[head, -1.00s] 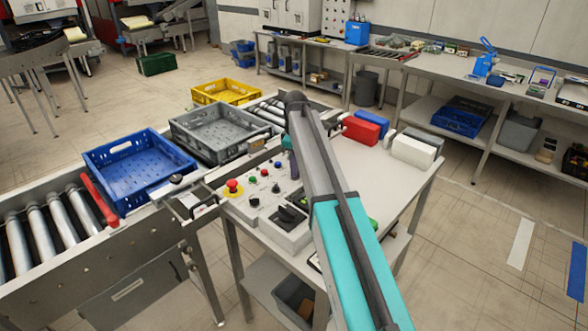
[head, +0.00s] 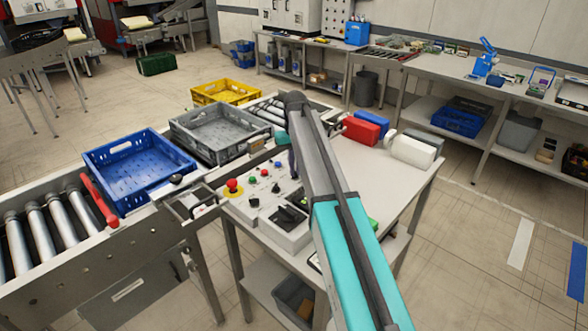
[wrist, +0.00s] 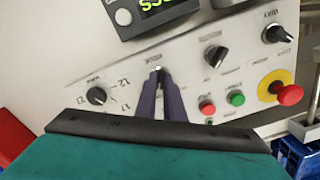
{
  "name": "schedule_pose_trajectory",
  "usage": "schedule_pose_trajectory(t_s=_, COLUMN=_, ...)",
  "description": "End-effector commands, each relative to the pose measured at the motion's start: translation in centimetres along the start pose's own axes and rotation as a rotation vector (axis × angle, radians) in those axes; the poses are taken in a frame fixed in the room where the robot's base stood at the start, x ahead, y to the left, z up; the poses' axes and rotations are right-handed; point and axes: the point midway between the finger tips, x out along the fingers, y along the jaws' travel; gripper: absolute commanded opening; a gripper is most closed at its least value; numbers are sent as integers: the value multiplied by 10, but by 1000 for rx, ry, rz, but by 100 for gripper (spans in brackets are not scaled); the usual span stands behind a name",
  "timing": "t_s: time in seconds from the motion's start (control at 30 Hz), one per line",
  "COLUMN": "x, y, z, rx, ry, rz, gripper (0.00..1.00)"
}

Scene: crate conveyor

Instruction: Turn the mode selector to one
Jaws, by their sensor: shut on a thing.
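The grey-white control panel (head: 265,228) sits on the near end of the table. In the wrist view my gripper (wrist: 158,72) has its dark purple fingers close together, shut on a small control of the panel. Only a bright tip of that control shows between the fingertips. Three black knobs stand apart from the fingers: a left knob (wrist: 97,95) ringed by numbers, a middle knob (wrist: 215,55) and a right knob (wrist: 277,33). Their lettering is too blurred to tell which is the mode selector. In the head view my arm hides part of the panel.
Red (wrist: 207,107) and green (wrist: 236,98) buttons and a red emergency stop (wrist: 289,94) are right of my fingers. A display (wrist: 158,14) is above them. Blue (head: 130,160) and grey (head: 215,130) crates stand on the conveyor beside the table.

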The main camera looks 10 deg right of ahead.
Motion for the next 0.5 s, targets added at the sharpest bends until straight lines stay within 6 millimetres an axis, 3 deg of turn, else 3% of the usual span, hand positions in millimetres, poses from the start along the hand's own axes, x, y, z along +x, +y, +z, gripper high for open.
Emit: schedule_pose_trajectory(t_s=0.5, x=2, y=0, z=4, rx=245, ry=-11, rz=0, gripper=0)
